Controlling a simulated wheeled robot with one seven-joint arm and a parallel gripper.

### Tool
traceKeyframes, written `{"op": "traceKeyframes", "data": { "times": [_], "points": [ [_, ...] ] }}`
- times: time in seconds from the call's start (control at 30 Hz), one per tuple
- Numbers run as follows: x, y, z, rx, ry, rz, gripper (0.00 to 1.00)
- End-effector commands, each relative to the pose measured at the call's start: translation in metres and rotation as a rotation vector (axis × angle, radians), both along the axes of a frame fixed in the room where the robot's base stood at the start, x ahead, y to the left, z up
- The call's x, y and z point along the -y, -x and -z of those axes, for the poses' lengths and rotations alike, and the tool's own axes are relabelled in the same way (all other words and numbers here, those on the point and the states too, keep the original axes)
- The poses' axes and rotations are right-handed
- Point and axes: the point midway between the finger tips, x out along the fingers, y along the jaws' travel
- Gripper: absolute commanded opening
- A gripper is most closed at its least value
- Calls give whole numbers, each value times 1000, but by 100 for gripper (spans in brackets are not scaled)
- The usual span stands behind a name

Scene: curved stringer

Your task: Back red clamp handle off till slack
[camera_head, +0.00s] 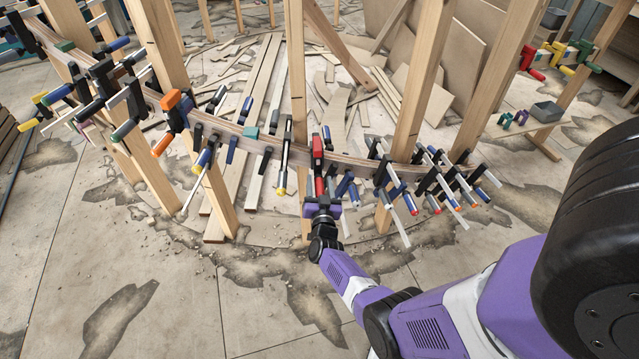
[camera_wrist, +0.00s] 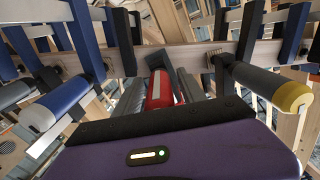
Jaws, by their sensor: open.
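The red clamp sits on the curved laminated stringer (camera_head: 350,163) near the middle of the head view. Its red handle (camera_head: 319,186) points down toward my gripper (camera_head: 321,201). In the wrist view the red handle (camera_wrist: 158,90) lies between the two dark fingers of my gripper (camera_wrist: 163,92). The fingers are open, one on each side of the handle. I cannot tell whether either finger touches it. The handle's near end is hidden behind the front edge of my gripper.
A clamp with a yellow-tipped handle (camera_wrist: 266,88) stands close on the right in the wrist view, and a blue-and-white handle (camera_wrist: 65,101) on the left. Several more clamps line the stringer. Wooden posts (camera_head: 424,80) stand behind. Floor in front (camera_head: 270,320) is clear.

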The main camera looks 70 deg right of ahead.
Motion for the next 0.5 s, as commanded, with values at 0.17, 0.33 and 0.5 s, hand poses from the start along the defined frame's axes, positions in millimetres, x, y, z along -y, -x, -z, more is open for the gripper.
{"op": "traceKeyframes", "data": {
  "times": [0.17,0.33,0.5],
  "points": [
    [-19,8,-2,-4,-1,-6,48],
    [-44,21,-2,-3,-1,-7,48],
    [-62,32,-1,-2,0,-3,48]
  ]
}}
